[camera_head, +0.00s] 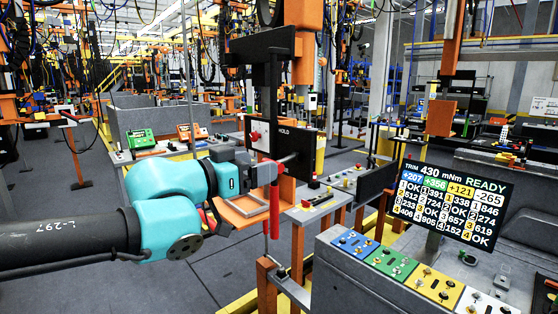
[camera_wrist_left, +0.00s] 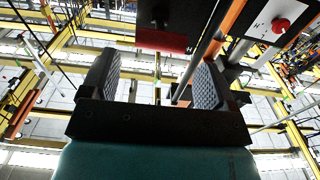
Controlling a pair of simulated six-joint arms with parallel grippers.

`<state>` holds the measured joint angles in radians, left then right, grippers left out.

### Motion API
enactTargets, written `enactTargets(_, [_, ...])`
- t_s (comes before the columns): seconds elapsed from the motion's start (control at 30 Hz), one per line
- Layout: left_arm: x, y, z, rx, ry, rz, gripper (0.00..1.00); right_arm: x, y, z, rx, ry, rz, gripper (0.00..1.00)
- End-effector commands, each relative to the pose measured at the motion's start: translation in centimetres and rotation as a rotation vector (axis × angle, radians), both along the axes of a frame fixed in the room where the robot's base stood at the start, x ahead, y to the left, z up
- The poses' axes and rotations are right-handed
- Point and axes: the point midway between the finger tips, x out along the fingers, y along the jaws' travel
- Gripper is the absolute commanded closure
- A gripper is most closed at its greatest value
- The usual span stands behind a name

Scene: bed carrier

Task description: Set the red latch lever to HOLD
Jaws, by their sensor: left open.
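My left gripper (camera_head: 277,168) comes in from the left at the lever's upper part. In the left wrist view my gripper's two ridged black fingers (camera_wrist_left: 154,80) stand wide apart with nothing held between them. A red bar (camera_wrist_left: 162,40), which looks like the lever, lies just beyond the fingertips. A black panel marked HOLD (camera_head: 292,137) stands behind the gripper. My right gripper is out of view.
A red button (camera_head: 255,136) sits on a white plate left of the HOLD panel. An orange tray-like plate (camera_head: 246,205) is below the gripper. A screen reading READY (camera_head: 457,203) and a console with coloured switch panels (camera_head: 398,264) stand at the right.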

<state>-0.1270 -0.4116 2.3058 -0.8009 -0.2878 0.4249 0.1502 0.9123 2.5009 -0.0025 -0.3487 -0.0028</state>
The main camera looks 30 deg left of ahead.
Motion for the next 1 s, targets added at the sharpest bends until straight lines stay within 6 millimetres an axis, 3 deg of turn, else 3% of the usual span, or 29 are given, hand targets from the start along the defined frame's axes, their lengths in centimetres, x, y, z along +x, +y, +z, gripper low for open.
enactTargets(0.5, [5.4,-2.1,0.0,0.0,0.002,-0.002,0.19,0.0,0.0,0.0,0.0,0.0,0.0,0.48])
enactTargets(0.93, [6.1,-2.3,0.0,0.0,0.001,-0.001,0.19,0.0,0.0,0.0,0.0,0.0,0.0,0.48])
enactTargets(1.0, [6.1,-2.3,0.0,0.0,0.001,-0.001,0.26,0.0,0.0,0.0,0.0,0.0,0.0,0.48])
